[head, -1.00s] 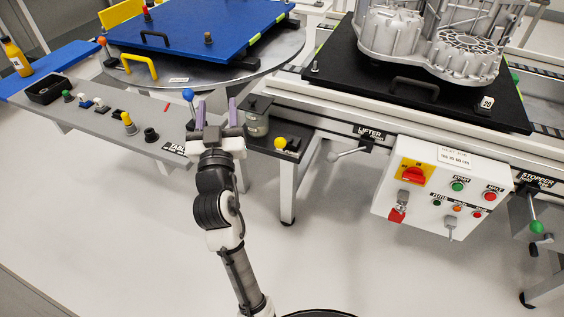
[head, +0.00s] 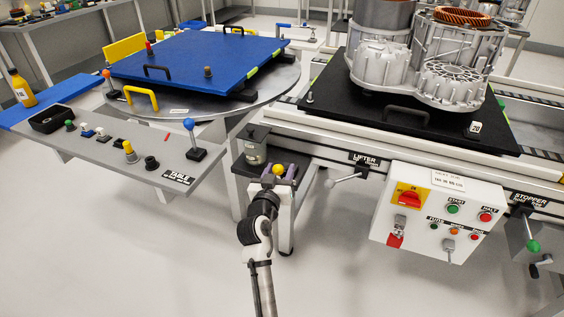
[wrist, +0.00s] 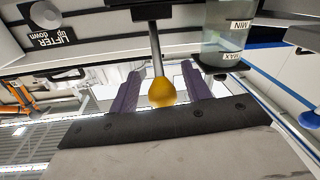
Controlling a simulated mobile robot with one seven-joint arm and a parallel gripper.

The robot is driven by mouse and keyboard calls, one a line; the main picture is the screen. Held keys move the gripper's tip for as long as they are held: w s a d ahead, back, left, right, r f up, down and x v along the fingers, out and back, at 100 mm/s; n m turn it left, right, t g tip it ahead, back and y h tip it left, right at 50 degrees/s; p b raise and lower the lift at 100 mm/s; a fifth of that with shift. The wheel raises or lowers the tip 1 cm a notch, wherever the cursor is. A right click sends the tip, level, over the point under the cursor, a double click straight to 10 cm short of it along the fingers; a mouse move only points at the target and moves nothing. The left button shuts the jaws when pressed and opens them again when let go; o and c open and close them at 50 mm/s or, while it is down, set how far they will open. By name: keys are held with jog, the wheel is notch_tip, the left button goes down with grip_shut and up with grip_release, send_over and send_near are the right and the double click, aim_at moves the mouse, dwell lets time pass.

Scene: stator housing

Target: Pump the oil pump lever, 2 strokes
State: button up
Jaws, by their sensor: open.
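The oil pump has a grey reservoir (head: 255,150) on a dark plate. Its lever ends in a yellow knob (head: 278,170). In the wrist view the lever's metal rod (wrist: 156,50) runs to the yellow knob (wrist: 162,93). The reservoir (wrist: 228,35) with its MIN and MAX marks stands beside it. My gripper (head: 280,171) is at the knob, its purple fingers open. In the wrist view my gripper (wrist: 162,90) has one finger on each side of the knob, with gaps showing. I cannot tell how deep the knob sits between the fingers.
The lifter lever (head: 345,180) is just right of my gripper, and the white control box (head: 437,212) is further right. The table lever with a blue knob (head: 190,125) is at left on the grey panel. The floor in front is clear.

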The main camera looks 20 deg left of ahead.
jog(key=shift+w+a, duration=0.1)
jog(key=shift+w, duration=1.35)
jog(key=shift+c, duration=0.3)
grip_shut()
